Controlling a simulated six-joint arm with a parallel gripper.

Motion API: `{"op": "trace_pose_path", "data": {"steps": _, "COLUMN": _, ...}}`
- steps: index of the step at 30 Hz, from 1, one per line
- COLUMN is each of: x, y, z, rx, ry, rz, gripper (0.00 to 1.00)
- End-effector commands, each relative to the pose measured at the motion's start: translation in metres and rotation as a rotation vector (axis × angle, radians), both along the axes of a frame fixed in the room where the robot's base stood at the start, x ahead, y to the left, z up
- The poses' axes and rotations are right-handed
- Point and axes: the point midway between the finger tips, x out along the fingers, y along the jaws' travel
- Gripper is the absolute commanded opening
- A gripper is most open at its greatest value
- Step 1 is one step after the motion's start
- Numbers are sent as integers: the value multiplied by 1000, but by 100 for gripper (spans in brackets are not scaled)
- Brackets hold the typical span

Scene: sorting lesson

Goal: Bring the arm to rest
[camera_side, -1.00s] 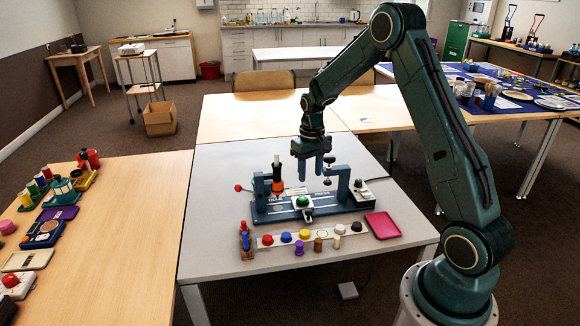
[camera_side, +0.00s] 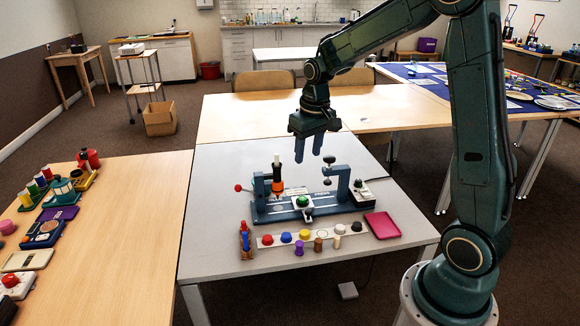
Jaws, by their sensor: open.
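My gripper (camera_side: 308,150) is open and empty. It hangs in the air with its fingers pointing down, above the back of the blue press fixture (camera_side: 262,216) on the grey table (camera_side: 212,240). The fingers look apart from everything on the table. My arm reaches in from the right. A green domed piece (camera_side: 302,201) sits at the front middle of the fixture. A post with an orange base and a white top (camera_side: 276,172) stands at its left.
A pale strip (camera_side: 268,242) with several coloured pegs lies in front of the fixture. A pink tray (camera_side: 382,225) is at its right, a small wooden holder (camera_side: 245,240) at its left. A wooden table (camera_side: 120,250) with several items stands at left. The back tabletop (camera_side: 235,115) is clear.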

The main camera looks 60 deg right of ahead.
Motion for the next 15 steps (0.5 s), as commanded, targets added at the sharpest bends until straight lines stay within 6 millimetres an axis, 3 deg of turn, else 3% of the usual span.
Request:
{"op": "trace_pose_path", "data": {"steps": 6, "x": -28, "y": 34, "z": 40, "rx": -19, "ry": -64, "rz": 52, "gripper": 43}}
{"op": "trace_pose_path", "data": {"steps": 15, "x": -75, "y": 74, "z": 78, "rx": -36, "ry": -145, "rz": 118, "gripper": 43}}
